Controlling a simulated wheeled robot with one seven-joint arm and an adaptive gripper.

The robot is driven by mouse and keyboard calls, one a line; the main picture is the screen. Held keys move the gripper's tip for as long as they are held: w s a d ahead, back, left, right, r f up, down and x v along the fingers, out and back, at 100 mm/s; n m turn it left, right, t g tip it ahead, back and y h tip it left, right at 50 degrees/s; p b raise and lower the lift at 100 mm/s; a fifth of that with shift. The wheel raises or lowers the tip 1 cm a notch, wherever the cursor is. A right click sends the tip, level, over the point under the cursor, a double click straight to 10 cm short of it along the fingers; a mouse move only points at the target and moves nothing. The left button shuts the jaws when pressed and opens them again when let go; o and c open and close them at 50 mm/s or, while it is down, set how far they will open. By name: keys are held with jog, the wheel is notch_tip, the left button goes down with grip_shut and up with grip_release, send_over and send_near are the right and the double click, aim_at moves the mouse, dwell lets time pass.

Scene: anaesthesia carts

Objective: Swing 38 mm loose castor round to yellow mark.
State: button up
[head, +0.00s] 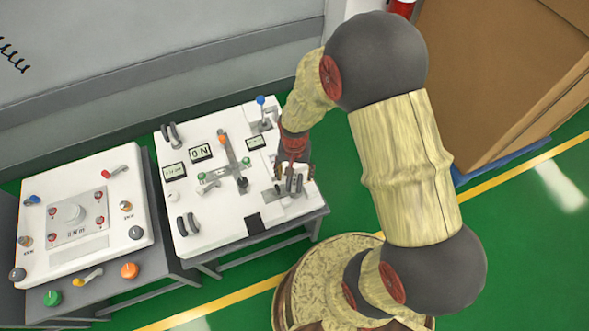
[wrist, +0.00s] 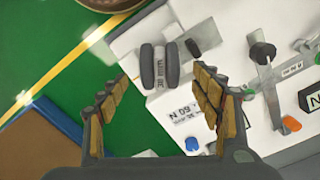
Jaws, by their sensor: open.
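A grey twin-wheel castor (wrist: 161,67) with a pale label between its wheels stands on the white panel (wrist: 125,42). The label is too small and turned to read surely, so I cannot confirm 38 mm. My gripper (wrist: 161,76) is open, its fingers on either side of the castor in the wrist view; contact does not show. In the head view my gripper (head: 293,178) is over the right side of the panel and partly hides this castor. I cannot make out a yellow mark beside it.
Other twin-wheel castors stand on the same panel at back left (head: 171,132) and front left (head: 187,224). A blue-knobbed lever (head: 261,106) rises behind my gripper, and a cross-slotted plate (head: 236,165) lies left. A second panel (head: 80,220) is further left.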

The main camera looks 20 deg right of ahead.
jog(key=shift+f+b, duration=0.35)
jog(key=shift+f, duration=1)
jog(key=shift+c, duration=1.3)
jog(key=c, duration=1.3)
jog(key=n+p, duration=0.1)
jog(key=n, duration=0.2)
jog(key=shift+d+r, duration=0.15)
jog(key=shift+s+d+n, duration=0.1)
jog(key=shift+n, duration=0.9)
jog(key=shift+d+n+p, duration=0.1)
jog(key=shift+n+p, duration=0.25)
jog(key=shift+n, duration=0.45)
jog(key=n, duration=0.3)
jog(key=shift+d+p, duration=0.15)
jog(key=shift+p, duration=0.15)
